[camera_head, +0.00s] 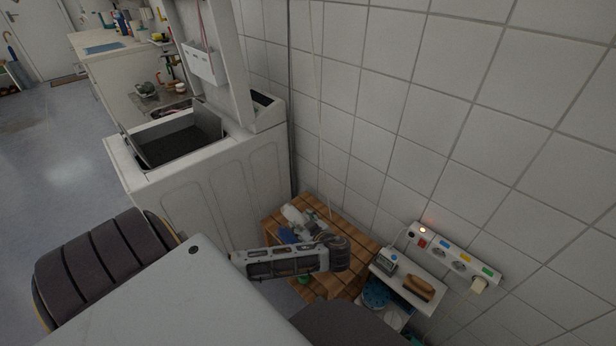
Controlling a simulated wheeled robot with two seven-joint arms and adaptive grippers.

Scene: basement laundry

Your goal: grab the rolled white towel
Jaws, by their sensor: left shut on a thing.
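A small white roll (291,213), which looks like the rolled white towel, is at the far left part of a slatted wooden surface (350,225) in the corner below the tiled wall. My left gripper (302,222) reaches over this surface, its arm bent back toward the washer side. Its fingers are shut on the white roll; they are small in the view and partly merge with it. I cannot tell whether the roll is touching the wood. My right gripper is not in view.
A white washer (210,180) with its lid open stands left of the wooden surface. A blue item (288,236) lies close to my gripper. To the right, a small white shelf (405,285) holds a brown brush-like item (419,287), below a wall power strip (455,256).

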